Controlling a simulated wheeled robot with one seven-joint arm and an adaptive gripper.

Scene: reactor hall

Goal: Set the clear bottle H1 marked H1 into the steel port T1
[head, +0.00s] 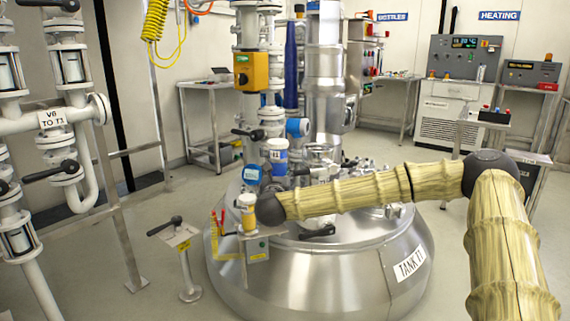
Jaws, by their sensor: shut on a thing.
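My arm reaches in from the right over the steel tank (315,272), whose plate reads "TANK T1". My gripper (272,187) is a small dark shape at the arm's end, above the tank's left side, and largely hidden by the wrist. It is shut on what looks like the clear bottle H1 (275,156), upright with a pale top and a blue band. Its mark is too small to read. The steel port T1 cannot be picked out among the fittings on the tank lid. Whether the bottle touches a port cannot be told.
Pipes and a yellow valve box (251,70) rise behind the bottle. A small stand with red and yellow tools (246,222) is at the tank's left. A lever post (186,262) and white piping (45,122) stand further left. Open floor lies right of the tank.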

